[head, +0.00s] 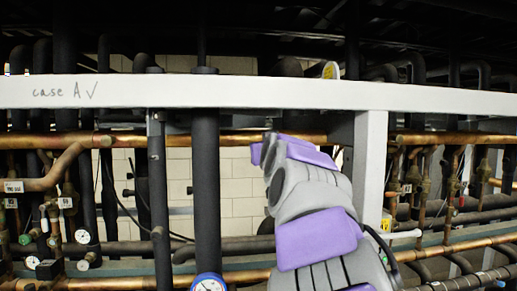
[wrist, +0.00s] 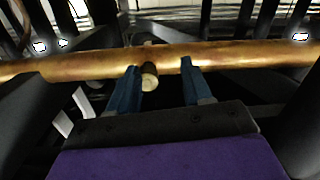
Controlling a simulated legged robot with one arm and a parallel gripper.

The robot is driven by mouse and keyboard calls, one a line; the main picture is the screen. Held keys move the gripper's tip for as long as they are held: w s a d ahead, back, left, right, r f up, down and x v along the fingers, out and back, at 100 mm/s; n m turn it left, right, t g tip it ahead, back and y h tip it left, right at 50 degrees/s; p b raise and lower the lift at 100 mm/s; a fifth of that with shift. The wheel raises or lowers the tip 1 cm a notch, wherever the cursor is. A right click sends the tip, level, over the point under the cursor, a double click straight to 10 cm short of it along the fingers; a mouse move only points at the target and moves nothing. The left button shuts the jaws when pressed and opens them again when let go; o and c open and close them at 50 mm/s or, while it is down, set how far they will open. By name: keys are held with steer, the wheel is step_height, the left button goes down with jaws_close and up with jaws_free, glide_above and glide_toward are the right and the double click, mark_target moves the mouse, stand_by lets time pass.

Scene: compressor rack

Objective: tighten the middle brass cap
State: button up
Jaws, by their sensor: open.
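A small brass cap (wrist: 149,75) sits at the horizontal copper pipe in the wrist view, its round pale end facing me. My gripper (wrist: 160,67) is open, its two blue fingers pointing at the pipe. The cap lies between the fingers, close beside the left one; I cannot tell if they touch. A wider gap separates the cap from the right finger. Only this one cap shows clearly, so I cannot tell its place in a row. In the head view my grey and purple arm reaches toward the pipes and hides the cap; the fingers do not show there.
The copper pipe (wrist: 230,55) runs across just beyond the fingertips. In the head view a white beam (head: 200,92) crosses above my arm, a white post (head: 370,170) stands right of it, and a dark vertical pipe (head: 206,180) stands left. A gauge (head: 208,283) is below.

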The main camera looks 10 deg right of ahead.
steer(key=s+b, duration=0.6)
steer(key=s, duration=1)
steer(key=shift+d+r+b, duration=0.15)
steer(key=shift+r+b, duration=0.15)
steer(key=shift+r, duration=0.1)
stand_by(0.6)
stand_by(0.6)
